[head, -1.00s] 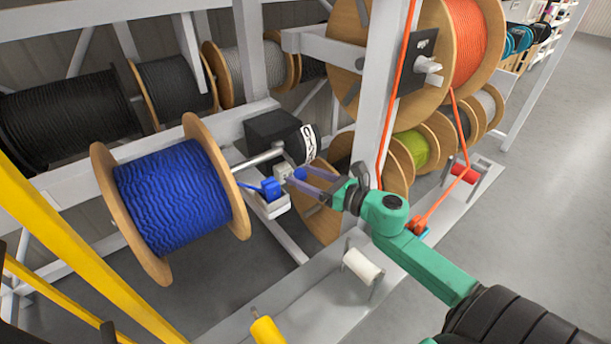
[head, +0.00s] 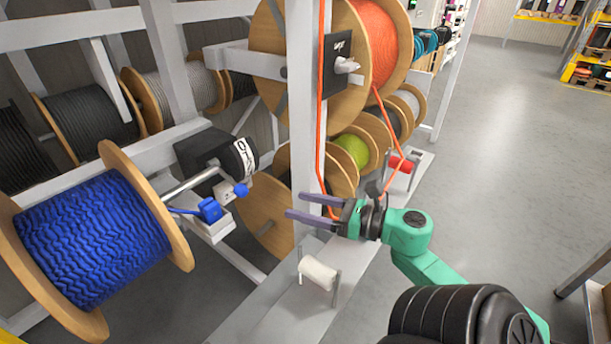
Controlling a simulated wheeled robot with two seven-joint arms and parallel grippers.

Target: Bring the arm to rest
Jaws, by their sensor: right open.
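My right gripper (head: 305,209) is in the head view, in front of the rack's white upright. Its two purple fingers point left and stand apart with nothing between them. The green and black arm (head: 408,232) comes in from the lower right. A blue cable reel (head: 92,240) with wooden flanges is at the left. A blue clip (head: 210,210) and a blue knob (head: 241,190) sit by the grey rod and black box, to the left of the fingertips and apart from them. My left gripper is not in view.
The white upright (head: 302,110) stands close behind the gripper. A white roller (head: 318,273) is on the lower rail below it. An orange cable reel (head: 375,45) hangs above, its orange cable running down. Grey floor (head: 490,150) at the right is open.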

